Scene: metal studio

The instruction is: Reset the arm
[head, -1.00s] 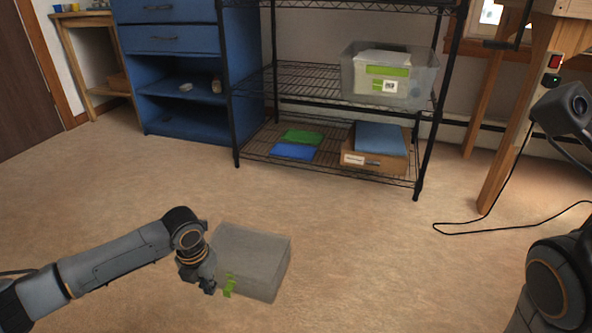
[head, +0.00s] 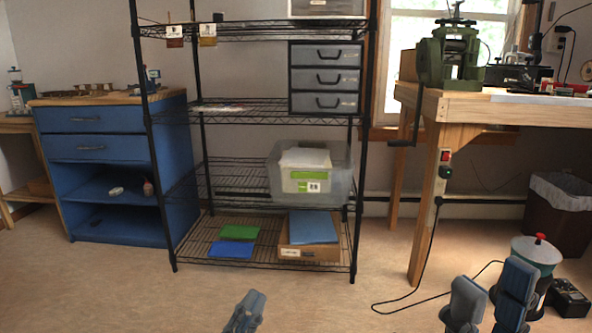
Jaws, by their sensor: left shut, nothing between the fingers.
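My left gripper (head: 250,297) shows at the bottom edge of the head view, left of centre. Its fingers are together, with nothing held, above the bare floor in front of the wire rack. My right gripper (head: 493,276) shows at the bottom right. Its two blue-grey fingers stand apart with nothing between them. Most of both arms is out of view below.
A black wire rack (head: 174,267) holds a clear bin (head: 345,178), a cardboard box (head: 311,252) and a drawer unit (head: 326,78). A blue cabinet (head: 110,146) stands left, a wooden workbench (head: 465,108) right. A canister (head: 537,250) is behind my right gripper. The middle floor is clear.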

